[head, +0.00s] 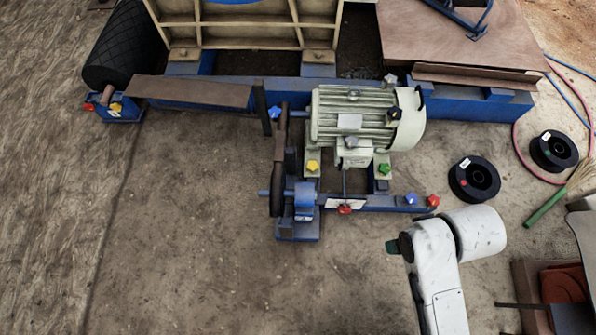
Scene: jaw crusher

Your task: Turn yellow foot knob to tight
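The yellow foot knob (313,166) is a small star-shaped knob on the left foot of the pale grey-green motor (352,118). It shows from above, and its thread and how tight it sits cannot be seen. A green knob (384,168) is on the motor's right foot. My white arm shows at lower right, below and to the right of the motor and apart from the yellow knob. I cannot make out my gripper or its fingers in this view.
A blue rail holds a red knob (344,208), a blue knob (411,198) and another red knob (434,201). A dark flywheel (278,160) stands left of the motor. Black spools (474,179) and a green-handled broom (545,205) lie right. The floor at left is clear.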

